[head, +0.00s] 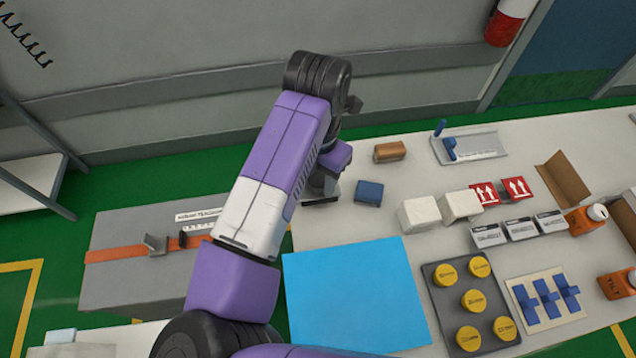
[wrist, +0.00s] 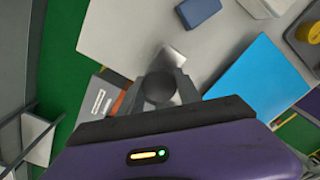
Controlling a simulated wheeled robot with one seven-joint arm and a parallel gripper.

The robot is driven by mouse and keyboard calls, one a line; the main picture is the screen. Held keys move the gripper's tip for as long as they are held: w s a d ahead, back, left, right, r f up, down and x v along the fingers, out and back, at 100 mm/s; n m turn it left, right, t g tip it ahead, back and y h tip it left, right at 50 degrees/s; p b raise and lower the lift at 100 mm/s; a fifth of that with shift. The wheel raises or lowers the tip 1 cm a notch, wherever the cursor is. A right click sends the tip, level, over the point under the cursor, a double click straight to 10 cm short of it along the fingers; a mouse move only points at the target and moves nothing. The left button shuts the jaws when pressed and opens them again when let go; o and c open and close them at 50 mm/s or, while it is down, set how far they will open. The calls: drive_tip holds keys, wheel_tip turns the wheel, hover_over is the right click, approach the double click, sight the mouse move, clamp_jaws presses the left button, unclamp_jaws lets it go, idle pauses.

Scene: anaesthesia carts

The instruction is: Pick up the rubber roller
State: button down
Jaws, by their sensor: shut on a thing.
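The rubber roller (wrist: 160,88) shows in the wrist view as a dark, round-ended piece between the fingers of my gripper (wrist: 162,98). My gripper is shut on it. In the head view my gripper (head: 322,187) is near the left edge of the white table, partly hidden behind my purple and white arm. I cannot make out the roller in the head view. The wrist view does not show clearly whether the roller is clear of the table.
A dark blue block (head: 369,193) and a brown block (head: 390,151) lie right of my gripper. A blue mat (head: 350,295) lies in front. White blocks (head: 419,213) and a tray of yellow-capped things (head: 441,318) stand farther right. A grey case (head: 130,230) is at left.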

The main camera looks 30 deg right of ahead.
wheel_tip(320, 180, up, 18)
drive_tip(key=b, duration=0.1)
drive_tip(key=shift+b, duration=0.3)
drive_tip(key=shift+f, duration=0.1)
